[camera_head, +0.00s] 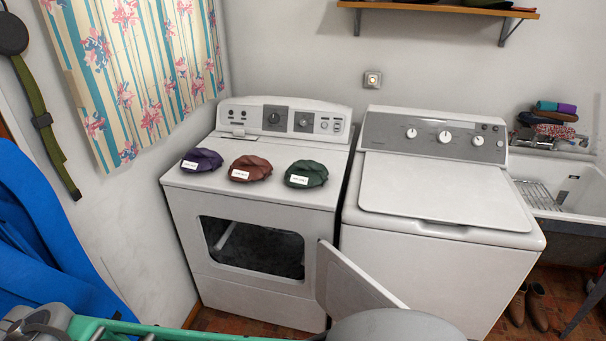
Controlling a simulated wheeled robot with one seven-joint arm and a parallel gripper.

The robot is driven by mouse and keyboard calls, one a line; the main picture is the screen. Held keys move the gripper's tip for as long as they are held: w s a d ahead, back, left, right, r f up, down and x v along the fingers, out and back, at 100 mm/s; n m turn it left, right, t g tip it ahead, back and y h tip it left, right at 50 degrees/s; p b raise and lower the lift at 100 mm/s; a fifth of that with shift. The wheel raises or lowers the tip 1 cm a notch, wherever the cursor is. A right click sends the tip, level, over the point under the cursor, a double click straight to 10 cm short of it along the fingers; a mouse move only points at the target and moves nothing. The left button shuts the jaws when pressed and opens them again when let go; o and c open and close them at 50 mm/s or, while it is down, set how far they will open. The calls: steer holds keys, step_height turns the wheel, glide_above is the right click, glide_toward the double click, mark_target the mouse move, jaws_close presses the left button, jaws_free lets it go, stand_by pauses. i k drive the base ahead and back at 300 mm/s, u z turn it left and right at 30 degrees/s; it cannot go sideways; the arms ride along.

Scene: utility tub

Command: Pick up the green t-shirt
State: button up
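A dark green folded bundle of cloth (312,171), which looks like the green t-shirt, lies crumpled on top of the left-hand machine, a white dryer (262,193). It has a white label at its front left; the writing is too small to read. It is the rightmost of three similar bundles, close to the dryer's right edge. A reddish-brown bundle (256,166) lies to its left, and a purple bundle (207,157) farther left. Nothing covers the green one. My gripper does not show in this view.
The dryer's door (347,285) hangs open toward the front right. A white washer (445,190) stands at right with its lid shut. A sink (575,190) is farther right. A teal rim (150,328) and a blue cloth (35,240) are at lower left. A shelf (440,9) hangs above.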

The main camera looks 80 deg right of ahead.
mark_target(303, 173)
steer(key=z, duration=0.6)
steer(key=i, duration=0.8)
steer(key=z, duration=1.4)
steer(key=i, duration=0.8)
steer(key=z, duration=0.05)
